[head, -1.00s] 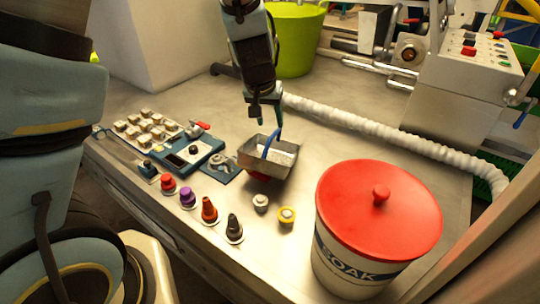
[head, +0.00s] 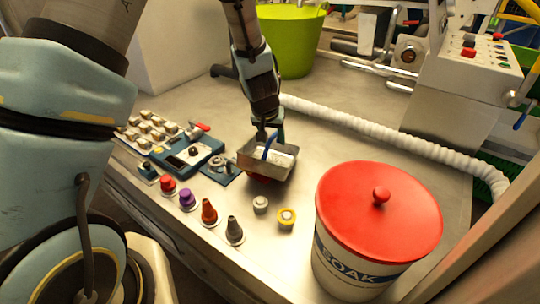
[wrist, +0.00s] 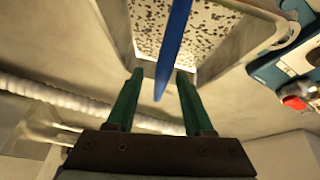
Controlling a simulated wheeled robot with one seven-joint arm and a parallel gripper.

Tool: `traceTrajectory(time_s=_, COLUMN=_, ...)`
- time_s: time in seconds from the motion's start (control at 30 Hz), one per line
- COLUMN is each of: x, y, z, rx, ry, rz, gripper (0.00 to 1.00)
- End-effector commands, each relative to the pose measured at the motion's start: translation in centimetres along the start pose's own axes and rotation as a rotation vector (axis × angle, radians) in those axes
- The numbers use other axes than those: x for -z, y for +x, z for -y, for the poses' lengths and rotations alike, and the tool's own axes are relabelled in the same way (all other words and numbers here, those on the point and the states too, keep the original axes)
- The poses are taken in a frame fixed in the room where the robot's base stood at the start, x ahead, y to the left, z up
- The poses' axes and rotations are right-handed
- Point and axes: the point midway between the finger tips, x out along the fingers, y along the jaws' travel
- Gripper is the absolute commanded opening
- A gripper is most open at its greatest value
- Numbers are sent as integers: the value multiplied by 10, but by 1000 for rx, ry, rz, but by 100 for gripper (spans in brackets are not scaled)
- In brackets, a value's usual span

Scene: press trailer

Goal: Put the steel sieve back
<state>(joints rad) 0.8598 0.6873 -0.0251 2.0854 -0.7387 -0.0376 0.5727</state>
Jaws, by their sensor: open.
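The steel sieve (head: 282,170) is a rectangular metal pan with a speckled, perforated-looking bottom and a blue handle (head: 269,146). It sits mid-bench, over something red that is mostly hidden. In the wrist view the sieve (wrist: 222,55) fills the top, and its blue handle (wrist: 172,45) runs down between my fingertips. My gripper (head: 268,133) is at the sieve's far side, close to the handle. Its two green fingers (wrist: 160,75) are apart, with gaps showing on both sides of the handle.
A white bucket with a red lid (head: 378,210) stands at front right. Several coloured bottles and caps (head: 209,211) line the front left. A blue device (head: 188,154) lies left of the sieve. A white ribbed hose (head: 400,142) crosses behind; a green tub (head: 296,45) stands at the back.

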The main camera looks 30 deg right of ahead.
Motion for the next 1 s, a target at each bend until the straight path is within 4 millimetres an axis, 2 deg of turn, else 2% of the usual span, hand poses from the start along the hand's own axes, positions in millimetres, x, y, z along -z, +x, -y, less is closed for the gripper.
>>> traceTrajectory(time_s=0.1, x=0, y=0, z=0, rx=0, ry=0, rz=0, gripper=50)
traceTrajectory(time_s=0.53, x=0, y=0, z=0, rx=0, ry=0, rz=0, gripper=2)
traceTrajectory(time_s=1.0, x=0, y=-1, z=0, rx=0, ry=-1, rz=0, gripper=0)
